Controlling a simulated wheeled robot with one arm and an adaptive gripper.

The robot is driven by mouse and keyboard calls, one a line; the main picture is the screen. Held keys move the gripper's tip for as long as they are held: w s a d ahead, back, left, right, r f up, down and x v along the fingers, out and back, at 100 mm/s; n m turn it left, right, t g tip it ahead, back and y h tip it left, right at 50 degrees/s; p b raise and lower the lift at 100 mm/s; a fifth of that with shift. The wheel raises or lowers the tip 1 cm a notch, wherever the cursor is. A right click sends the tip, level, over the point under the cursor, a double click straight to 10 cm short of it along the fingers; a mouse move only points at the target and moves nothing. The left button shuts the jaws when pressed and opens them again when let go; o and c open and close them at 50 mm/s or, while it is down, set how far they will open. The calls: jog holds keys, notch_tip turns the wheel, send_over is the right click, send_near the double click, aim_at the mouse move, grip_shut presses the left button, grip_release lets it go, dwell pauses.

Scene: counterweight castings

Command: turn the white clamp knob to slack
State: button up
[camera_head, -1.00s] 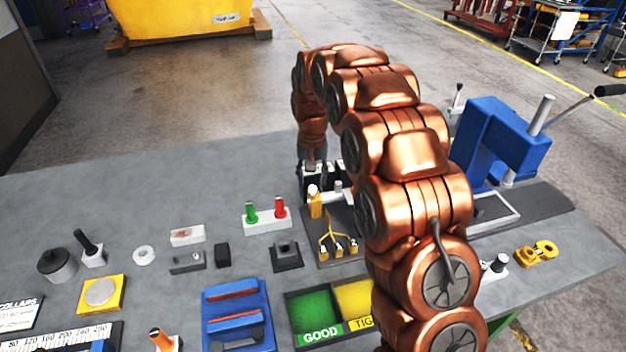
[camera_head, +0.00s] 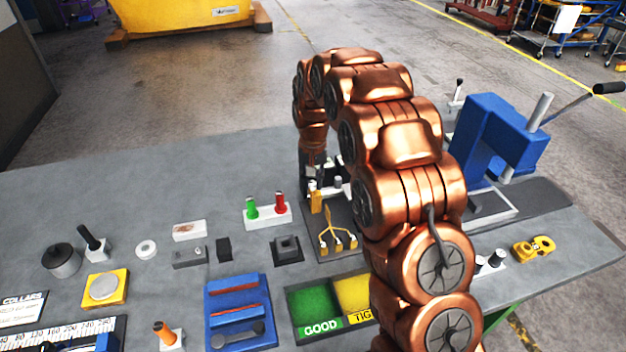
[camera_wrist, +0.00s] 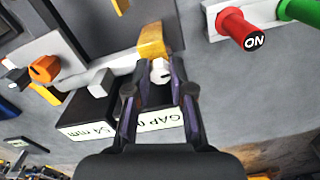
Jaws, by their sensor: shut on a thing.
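In the wrist view, the white clamp knob (camera_wrist: 161,71) sits between the two fingers of my gripper (camera_wrist: 159,90), which is shut on it. A yellow-orange block (camera_wrist: 151,42) is just beyond the knob. The knob's turn angle cannot be told.
The red "ON" button (camera_wrist: 240,30) and green button (camera_wrist: 298,10) are close on the right in the wrist view. An orange knob (camera_wrist: 45,69) is at left. In the head view, a blue press (camera_head: 490,130) stands right of my arm.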

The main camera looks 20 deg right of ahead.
grip_shut()
jog(key=shift+f+n+b, duration=0.15)
jog(key=shift+n+b, duration=0.15)
jog(key=shift+b, duration=0.25)
jog(key=n+b, duration=0.1)
jog(key=b, duration=0.1)
jog(key=n+b, duration=0.1)
jog(key=b, duration=0.1)
jog(key=shift+f+n, duration=0.25)
jog(key=shift+n, duration=0.05)
jog(key=n+b, duration=0.4)
jog(key=shift+r+b, duration=0.15)
jog(key=shift+b, duration=0.2)
jog(key=n+b, duration=0.3)
jog(key=n, duration=0.2)
jog(key=shift+r+n, duration=0.15)
jog(key=shift+n, duration=0.25)
jog(key=n+b, duration=0.1)
jog(key=n, duration=0.3)
jog(key=shift+r+n, duration=0.15)
jog(key=shift+n, duration=0.25)
